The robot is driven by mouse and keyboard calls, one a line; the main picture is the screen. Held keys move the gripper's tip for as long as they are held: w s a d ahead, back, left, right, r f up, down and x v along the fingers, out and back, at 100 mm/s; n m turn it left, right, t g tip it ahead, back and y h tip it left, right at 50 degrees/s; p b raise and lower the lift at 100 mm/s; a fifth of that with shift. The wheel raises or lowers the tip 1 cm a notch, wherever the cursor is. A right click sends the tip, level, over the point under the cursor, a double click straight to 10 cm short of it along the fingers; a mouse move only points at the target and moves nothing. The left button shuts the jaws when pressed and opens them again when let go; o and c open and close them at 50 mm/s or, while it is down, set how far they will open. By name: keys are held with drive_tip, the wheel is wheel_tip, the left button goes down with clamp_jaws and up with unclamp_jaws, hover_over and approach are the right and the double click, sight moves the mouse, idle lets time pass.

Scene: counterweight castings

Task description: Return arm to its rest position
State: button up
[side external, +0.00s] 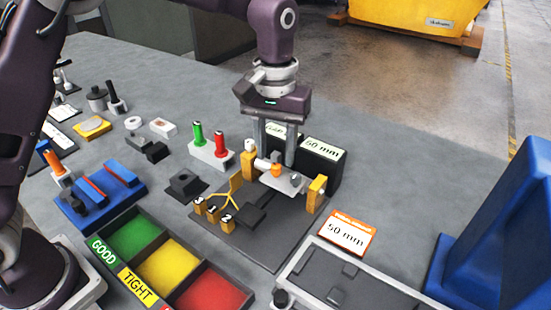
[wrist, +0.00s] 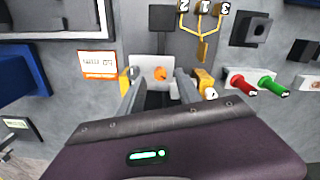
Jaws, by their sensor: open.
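My gripper (side external: 276,152) points down over the fixture on the dark base plate (side external: 262,245), its two grey fingers spread apart. In the wrist view my gripper (wrist: 157,92) shows both fingers apart with nothing clamped between them. A light metal plate (side external: 290,184) with an orange knob (side external: 276,170) sits between two yellow blocks, close below and in front of the fingers. The plate (wrist: 143,66) and knob (wrist: 160,73) also show in the wrist view, just beyond the fingertips. I cannot tell whether the fingers touch anything.
Black blocks labelled 50 mm (side external: 325,147) stand close behind the fingers. Red and green handled gauges (side external: 211,153) stand left. A GOOD/TIGHT sorting tray (side external: 152,232) lies in front, a blue stand (side external: 500,235) at right.

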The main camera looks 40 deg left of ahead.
wheel_tip(320, 180, up, 4)
drive_tip(key=shift+r, duration=0.15)
drive_tip(key=shift+s+a+r, duration=0.15)
drive_tip(key=shift+a+r, duration=0.05)
drive_tip(key=shift+r, duration=0.05)
drive_tip(key=s+a+r+t+h, duration=0.1)
drive_tip(key=s+a+r+t, duration=0.1)
drive_tip(key=s+a+r, duration=0.7)
drive_tip(key=s+a+f+m+t, duration=0.1)
drive_tip(key=s+f, duration=0.1)
drive_tip(key=s, duration=0.6)
drive_tip(key=s+a+f+m+t+y, duration=0.1)
drive_tip(key=s+a+f+m+t, duration=0.1)
drive_tip(key=s, duration=0.7)
drive_tip(key=shift+s+f+t, duration=0.2)
drive_tip(key=shift+f+t, duration=0.1)
drive_tip(key=shift+f, duration=0.1)
